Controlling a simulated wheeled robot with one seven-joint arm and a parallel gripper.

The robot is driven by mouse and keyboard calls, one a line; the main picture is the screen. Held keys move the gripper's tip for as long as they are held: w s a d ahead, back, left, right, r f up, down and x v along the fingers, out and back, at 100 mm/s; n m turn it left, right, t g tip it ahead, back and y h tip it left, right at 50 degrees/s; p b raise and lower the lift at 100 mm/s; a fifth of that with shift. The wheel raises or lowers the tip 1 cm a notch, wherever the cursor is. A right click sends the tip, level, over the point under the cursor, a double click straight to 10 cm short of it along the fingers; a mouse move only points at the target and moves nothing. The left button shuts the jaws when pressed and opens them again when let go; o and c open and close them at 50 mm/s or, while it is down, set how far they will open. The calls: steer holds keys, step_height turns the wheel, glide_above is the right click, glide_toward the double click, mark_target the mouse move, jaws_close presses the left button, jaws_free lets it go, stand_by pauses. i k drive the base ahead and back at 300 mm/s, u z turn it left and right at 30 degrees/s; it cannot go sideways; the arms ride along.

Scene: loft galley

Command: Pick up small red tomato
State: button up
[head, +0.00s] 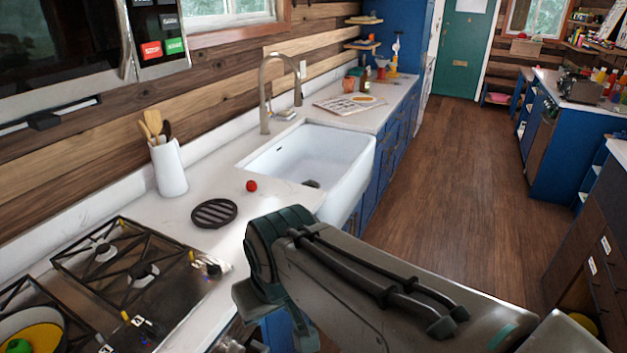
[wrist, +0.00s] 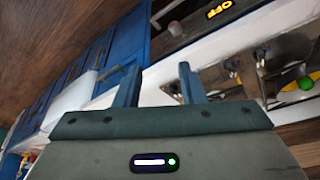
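The small red tomato (head: 251,186) sits on the white counter (head: 170,217) between the sink and a round black trivet. It is apart from both. My arm reaches across the lower middle of the head view, and the gripper's fingers are hidden there. In the wrist view my gripper (wrist: 157,88) shows two fingers spread apart with nothing between them. The tomato cannot be made out in the wrist view. My gripper is away from the tomato, in front of the counter's edge.
The black trivet (head: 214,212) lies left of the tomato. A white sink (head: 345,150) is on its right. A utensil crock (head: 169,168) stands behind. Open wooden floor (head: 460,160) lies to the right.

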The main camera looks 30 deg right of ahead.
mark_target(251, 185)
steer(key=z, duration=0.75)
steer(key=k, duration=0.35)
steer(key=z, duration=1.15)
steer(key=i, duration=1.5)
steer(key=u, duration=1.05)
steer(key=i, duration=0.8)
steer(key=u, duration=1.3)
steer(key=i, duration=0.3)
steer(key=u, duration=0.25)
